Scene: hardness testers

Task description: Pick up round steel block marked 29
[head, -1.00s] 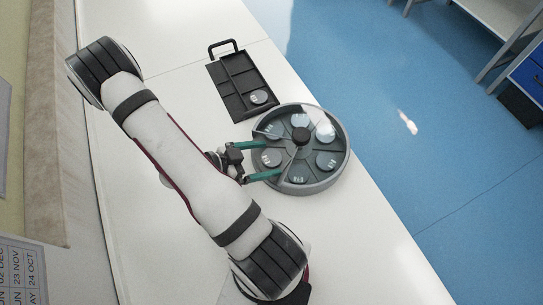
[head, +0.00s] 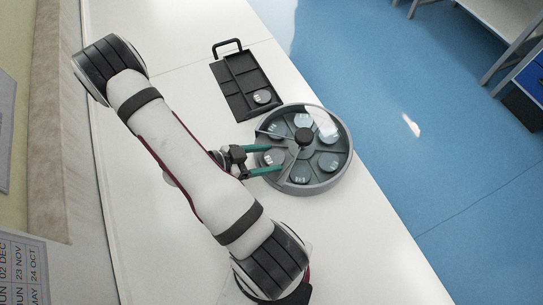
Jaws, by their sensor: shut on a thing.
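My gripper (head: 281,158) reaches in over the left rim of a round grey carousel tray (head: 344,172). Its two green fingers are shut on a round steel block (head: 272,157) in the left compartment, one finger on each side. The mark on this block is too small to read surely. Whether the block is clear of the compartment floor, I cannot tell. Several other round steel blocks lie in the carousel, among them one at the right (head: 327,161) and one at the front (head: 299,178). Their marks are also too small to read surely.
A black compartment tray (head: 236,85) with a handle lies behind the carousel and holds one round block (head: 263,96). A dark knob (head: 303,136) stands at the carousel's centre. The white bench (head: 350,245) is clear in front. Its right edge drops to a blue floor.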

